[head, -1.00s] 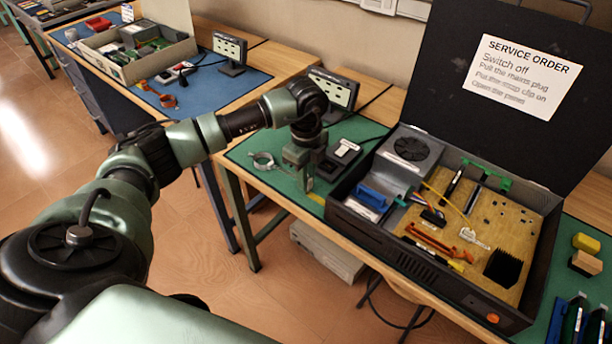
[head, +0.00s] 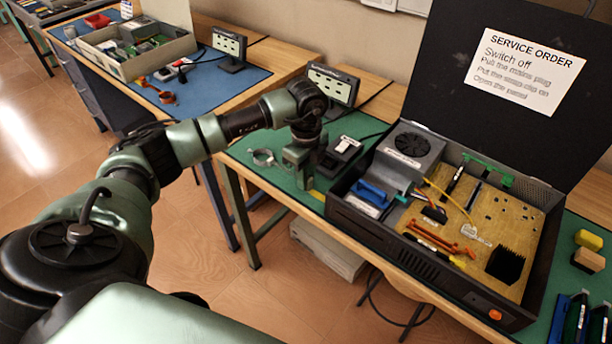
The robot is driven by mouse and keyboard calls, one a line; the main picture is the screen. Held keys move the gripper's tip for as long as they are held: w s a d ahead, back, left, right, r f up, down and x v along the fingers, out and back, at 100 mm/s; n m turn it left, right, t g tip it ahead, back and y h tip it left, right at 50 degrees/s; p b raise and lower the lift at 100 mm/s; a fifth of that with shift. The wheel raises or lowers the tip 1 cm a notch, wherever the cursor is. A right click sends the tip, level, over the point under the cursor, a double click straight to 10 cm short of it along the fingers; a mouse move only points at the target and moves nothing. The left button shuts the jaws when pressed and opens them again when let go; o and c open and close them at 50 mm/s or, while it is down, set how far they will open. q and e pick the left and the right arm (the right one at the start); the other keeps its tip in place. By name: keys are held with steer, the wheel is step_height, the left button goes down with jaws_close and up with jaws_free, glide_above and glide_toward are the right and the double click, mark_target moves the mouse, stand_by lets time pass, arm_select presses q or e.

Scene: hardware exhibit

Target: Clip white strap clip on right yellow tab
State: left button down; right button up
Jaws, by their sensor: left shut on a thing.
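My left gripper (head: 303,182) is low at the front edge of the green mat (head: 345,127), left of the open black case. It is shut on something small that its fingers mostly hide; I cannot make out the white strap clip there. A small yellow patch (head: 317,194) shows at the mat's front edge just right of the fingertips, and looks like a yellow tab. I cannot tell whether the gripper or its load touches it. A pale ring-shaped band (head: 262,158) lies on the mat left of the gripper. My right gripper is out of view.
The open black case (head: 400,245), full of parts, stands close right of the gripper. A dark box with a white label (head: 341,150) and a small display (head: 333,84) stand behind it. Yellow and tan blocks (head: 588,250) are at far right.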

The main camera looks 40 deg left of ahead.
arm_select(q)
steer(key=shift+f, duration=0.15)
steer(key=c, duration=1.3)
jaws_free()
steer(key=shift+o, duration=0.2)
steer(key=o, duration=0.3)
steer(key=shift+r+p, duration=0.55)
steer(key=shift+r, duration=0.15)
steer(key=shift+r+p, duration=2.25)
steer(key=shift+r, duration=0.7)
